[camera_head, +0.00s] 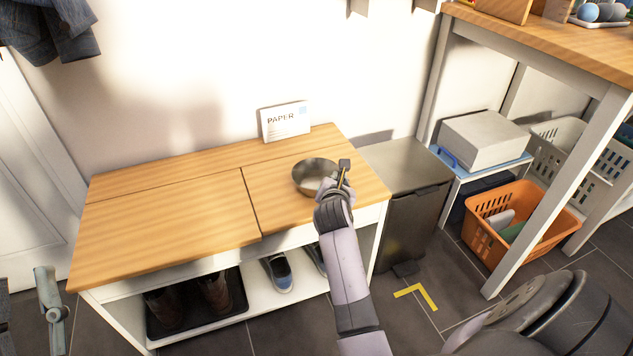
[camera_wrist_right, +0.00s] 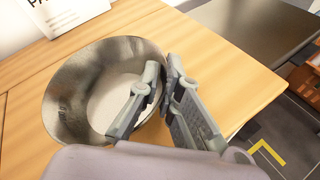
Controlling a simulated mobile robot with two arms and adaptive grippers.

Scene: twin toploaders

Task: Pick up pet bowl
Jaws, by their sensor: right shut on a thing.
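The pet bowl (camera_head: 311,174) is a round metal bowl with a pale inside bottom. It is upright at the right part of the wooden bench top (camera_head: 170,218); I cannot tell whether it touches the wood. The bowl fills much of the right wrist view (camera_wrist_right: 70,95). My right gripper (camera_head: 343,172) is shut on the bowl's right rim, with one finger inside and one outside. Its fingers also show in the right wrist view (camera_wrist_right: 161,85). Part of my left gripper (camera_head: 50,300) shows at the lower left edge, away from the bench; its jaw state is unclear.
A white PAPER box (camera_head: 285,122) stands behind the bowl against the wall. A dark metal bin (camera_head: 410,205) stands right of the bench. An orange basket (camera_head: 520,215) is under the table at right. Shoes (camera_head: 278,272) sit on the shelf below. The bench's left half is clear.

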